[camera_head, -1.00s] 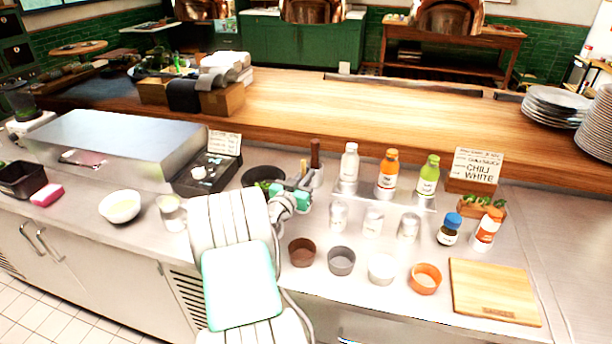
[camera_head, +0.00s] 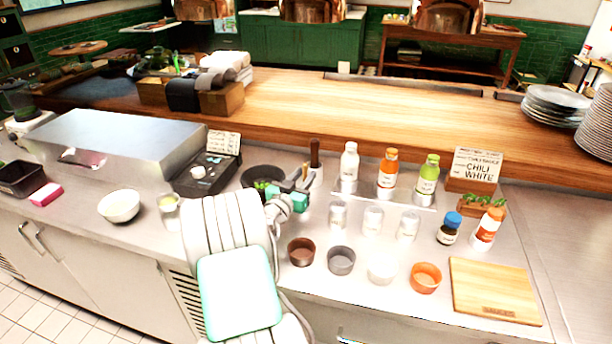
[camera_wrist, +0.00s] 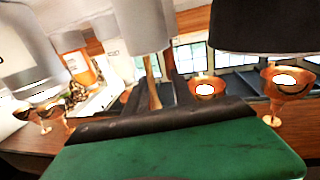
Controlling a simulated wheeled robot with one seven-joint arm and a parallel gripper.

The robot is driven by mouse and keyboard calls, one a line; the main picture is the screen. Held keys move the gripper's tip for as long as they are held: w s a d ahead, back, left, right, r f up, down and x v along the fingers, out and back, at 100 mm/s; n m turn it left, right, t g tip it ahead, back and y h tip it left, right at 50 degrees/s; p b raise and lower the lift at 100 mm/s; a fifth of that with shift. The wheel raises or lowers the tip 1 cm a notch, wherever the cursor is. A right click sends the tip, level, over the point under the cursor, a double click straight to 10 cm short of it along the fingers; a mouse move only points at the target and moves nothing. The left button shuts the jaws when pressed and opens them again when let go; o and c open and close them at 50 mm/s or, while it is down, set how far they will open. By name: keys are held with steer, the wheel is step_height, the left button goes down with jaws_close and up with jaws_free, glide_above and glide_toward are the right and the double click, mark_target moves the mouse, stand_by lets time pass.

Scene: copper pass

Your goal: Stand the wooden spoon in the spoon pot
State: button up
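My gripper (camera_head: 302,183) is at the middle of the steel counter in the head view. Its teal body and grey fingers are close in front of upright utensils. One utensil is a dark brown handle (camera_head: 315,153); a shorter light brown handle (camera_head: 304,170) shows by the fingers. The spoon pot is mostly hidden behind my gripper. In the wrist view a thin wooden stick (camera_wrist: 153,88), possibly the wooden spoon, runs below a grey rounded shape. I cannot tell whether the fingers hold it, and the spoon's bowl is not clear.
A black pan (camera_head: 262,178) lies left of my gripper. Bottles on a clear stand, such as the orange bottle (camera_head: 388,172), are to the right. Small bowls, including a brown bowl (camera_head: 301,251), stand in front. A cutting board (camera_head: 494,290) lies at the right.

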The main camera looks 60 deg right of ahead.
steer(key=a+b, duration=0.2)
steer(key=a, duration=0.8)
steer(key=shift+a, duration=0.3)
steer(key=shift+a, duration=0.1)
